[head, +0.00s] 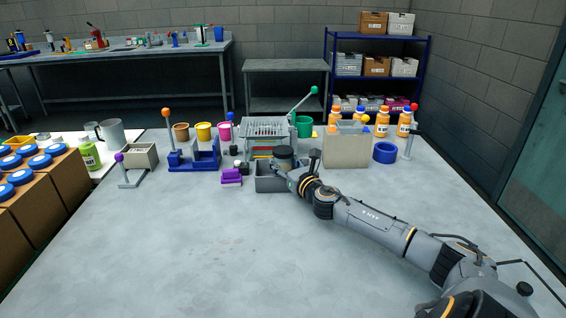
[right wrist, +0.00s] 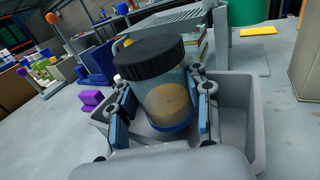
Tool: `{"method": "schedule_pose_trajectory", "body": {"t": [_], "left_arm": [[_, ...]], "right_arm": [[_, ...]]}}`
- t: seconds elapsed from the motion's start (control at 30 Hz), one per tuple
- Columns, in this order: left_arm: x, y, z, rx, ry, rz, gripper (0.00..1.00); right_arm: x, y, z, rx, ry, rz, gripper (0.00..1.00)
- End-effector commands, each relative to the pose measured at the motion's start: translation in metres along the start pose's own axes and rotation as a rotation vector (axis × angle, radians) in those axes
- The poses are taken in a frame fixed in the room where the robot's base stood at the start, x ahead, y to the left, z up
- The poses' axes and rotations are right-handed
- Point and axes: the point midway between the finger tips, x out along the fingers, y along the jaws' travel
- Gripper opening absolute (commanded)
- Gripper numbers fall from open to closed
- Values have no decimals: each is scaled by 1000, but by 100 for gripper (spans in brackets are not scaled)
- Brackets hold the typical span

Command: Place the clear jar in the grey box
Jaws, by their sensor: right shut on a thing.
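The clear jar (right wrist: 168,98) has a black ribbed lid and tan contents low inside. In the head view its dark lid (head: 284,152) shows above the grey box (head: 268,184). My right gripper (head: 285,168) is shut around the jar's sides, with a finger on each side in the right wrist view (right wrist: 164,104). The jar is near upright and its lower part is within the outline of the grey box, whose wall shows in the right wrist view (right wrist: 243,125). I cannot tell whether it touches the box floor. My left gripper is not in view.
A purple block (head: 231,177) lies left of the box. A grey rack (head: 268,128) stands behind it, and a beige bin (head: 345,152) stands to the right. A blue ring (head: 385,153) and orange bottles (head: 382,125) are farther right. The table front is clear.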

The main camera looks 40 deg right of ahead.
Motion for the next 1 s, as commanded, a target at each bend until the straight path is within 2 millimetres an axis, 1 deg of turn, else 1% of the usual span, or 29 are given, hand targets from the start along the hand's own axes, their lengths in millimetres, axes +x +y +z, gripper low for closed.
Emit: {"method": "schedule_pose_trajectory", "body": {"t": [0.2, 0.33, 0.37, 0.4, 0.47, 0.77, 0.87, 0.97, 1.0], "left_arm": [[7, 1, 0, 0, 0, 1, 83], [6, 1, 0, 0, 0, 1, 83], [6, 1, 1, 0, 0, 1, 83], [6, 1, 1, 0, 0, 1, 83], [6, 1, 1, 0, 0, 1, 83], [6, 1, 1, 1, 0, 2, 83], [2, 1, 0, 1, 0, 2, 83], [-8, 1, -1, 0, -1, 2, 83], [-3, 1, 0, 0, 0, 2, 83]], "right_arm": [[0, 0, -8, 0, -1, 0, 12], [0, 0, -9, -1, 1, 0, 12], [0, 0, -10, 0, 3, 1, 53], [0, 0, -10, 0, 4, 1, 61], [0, 1, -11, -1, 4, 1, 71], [-1, 2, -12, -1, 7, 4, 71], [-1, 2, -7, -1, 7, 5, 71], [-1, 2, 6, -1, 5, 5, 71], [-6, 2, -1, -3, 9, 5, 71]]}}
